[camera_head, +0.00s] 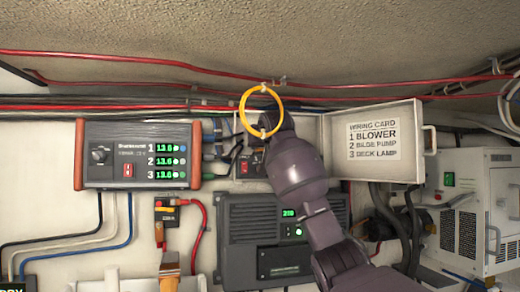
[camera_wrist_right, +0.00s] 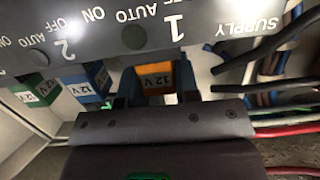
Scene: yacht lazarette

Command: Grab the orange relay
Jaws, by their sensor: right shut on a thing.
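The orange relay (camera_wrist_right: 156,76), marked 12 V, shows in the right wrist view below the edge of a dark labelled panel (camera_wrist_right: 140,22). My right gripper (camera_wrist_right: 155,88) is shut on it, with one dark finger on each side. The relay's far end is hidden behind the panel, so I cannot tell whether it is still seated. In the head view my right arm reaches up to the box with the open door, and the arm hides the relay and the fingertips. My left gripper is not in view.
A blue relay (camera_wrist_right: 88,82) and a green relay (camera_wrist_right: 38,90) sit beside the orange one. Dark cables (camera_wrist_right: 262,55) run close on the other side. The open door (camera_head: 373,143) carries a wiring card. A meter box (camera_head: 137,154) is mounted left of the arm.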

